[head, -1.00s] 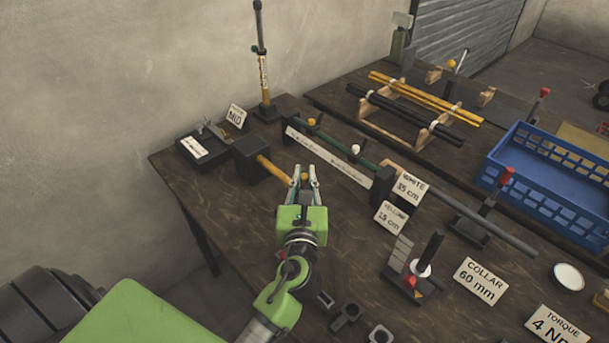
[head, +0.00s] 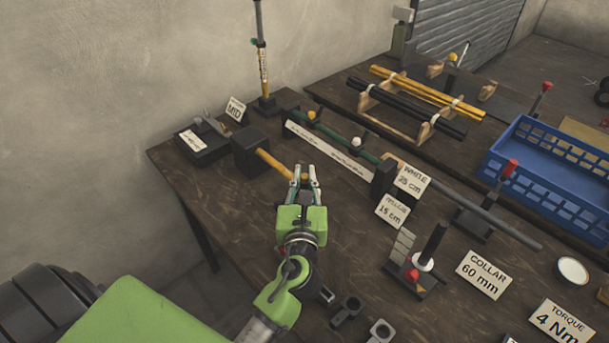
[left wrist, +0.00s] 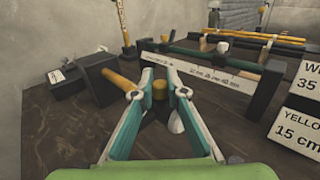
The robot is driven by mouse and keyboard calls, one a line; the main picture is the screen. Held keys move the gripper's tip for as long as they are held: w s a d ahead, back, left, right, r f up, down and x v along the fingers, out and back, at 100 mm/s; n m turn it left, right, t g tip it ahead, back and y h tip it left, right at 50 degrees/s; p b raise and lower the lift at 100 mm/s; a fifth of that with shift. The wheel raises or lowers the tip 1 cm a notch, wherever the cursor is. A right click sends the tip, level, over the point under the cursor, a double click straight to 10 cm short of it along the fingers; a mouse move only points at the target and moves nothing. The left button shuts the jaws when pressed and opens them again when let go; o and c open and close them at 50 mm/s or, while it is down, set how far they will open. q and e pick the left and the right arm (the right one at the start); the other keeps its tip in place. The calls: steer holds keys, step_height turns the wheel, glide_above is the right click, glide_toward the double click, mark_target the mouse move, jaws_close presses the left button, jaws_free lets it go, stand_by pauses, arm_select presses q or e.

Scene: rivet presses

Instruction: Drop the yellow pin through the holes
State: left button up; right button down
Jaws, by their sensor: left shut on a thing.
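My left gripper (head: 304,180) is shut on the yellow pin, whose rounded yellow head (head: 304,176) shows between the fingertips. The head also shows in the left wrist view (left wrist: 159,88); the part below it is dark and partly hidden by the fingers. The gripper is over the dark table, in front of the ruler stand (head: 328,155), which carries a green rod (head: 335,135) with a yellow knob (head: 311,116) and a white knob (head: 356,142). I cannot make out the holes. My right gripper is not in view.
A mallet with a black head (head: 249,150) and yellow-brown handle lies left of the gripper. The cards "WHITE 35 cm" (head: 411,180) and "YELLOW 15 cm" (head: 392,210) stand to the right. A blue crate (head: 550,185) is at the far right.

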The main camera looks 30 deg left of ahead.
arm_select(q)
steer(key=o, duration=0.8)
steer(key=shift+o, duration=0.2)
steer(key=shift+s+d+f, duration=0.15)
steer(key=shift+s+d, duration=0.1)
steer(key=shift+s, duration=0.25)
steer(key=v, duration=1.1)
